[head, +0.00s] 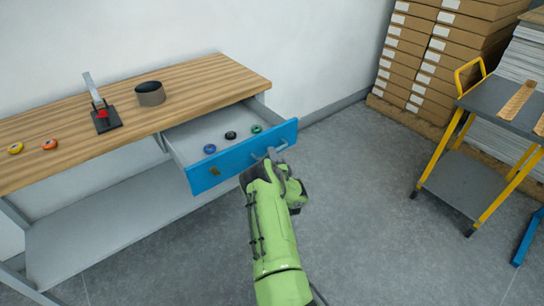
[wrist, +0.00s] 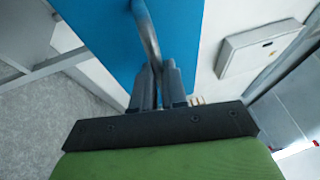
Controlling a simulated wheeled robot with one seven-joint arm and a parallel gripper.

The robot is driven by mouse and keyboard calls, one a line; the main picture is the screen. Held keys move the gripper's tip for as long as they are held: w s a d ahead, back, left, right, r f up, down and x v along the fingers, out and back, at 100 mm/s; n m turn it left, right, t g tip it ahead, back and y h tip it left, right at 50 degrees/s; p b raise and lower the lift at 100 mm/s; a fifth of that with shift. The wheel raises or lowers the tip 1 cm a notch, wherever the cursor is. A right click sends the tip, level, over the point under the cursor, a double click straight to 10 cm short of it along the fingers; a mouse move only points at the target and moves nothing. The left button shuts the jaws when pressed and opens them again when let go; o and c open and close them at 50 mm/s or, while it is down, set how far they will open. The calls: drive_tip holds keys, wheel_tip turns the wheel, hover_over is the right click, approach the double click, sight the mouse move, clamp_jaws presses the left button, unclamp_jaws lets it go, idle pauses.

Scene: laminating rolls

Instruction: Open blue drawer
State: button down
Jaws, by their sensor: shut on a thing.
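The blue drawer (head: 240,158) hangs under the wooden workbench and is pulled well out, its grey inside showing. Three small rings lie in it: a blue ring (head: 209,149), a black ring (head: 231,135) and a green ring (head: 257,129). My gripper (head: 266,158) is at the drawer front in the head view. In the wrist view my gripper (wrist: 158,85) is shut on the grey bar handle (wrist: 146,32) of the blue front (wrist: 105,40). The green arm hides part of the drawer front's lower edge in the head view.
A yellow-framed cart (head: 470,185) and stacked boxes (head: 435,55) stand right. Floor between is clear.

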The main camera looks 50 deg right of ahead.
drive_tip(key=c, duration=1.2)
unclamp_jaws()
drive_tip(key=p+v, duration=1.5)
drive_tip(key=p, duration=0.3)
drive_tip(key=shift+s+a+p, duration=0.15)
drive_tip(key=shift+s+p, duration=0.2)
drive_tip(key=shift+p, duration=0.05)
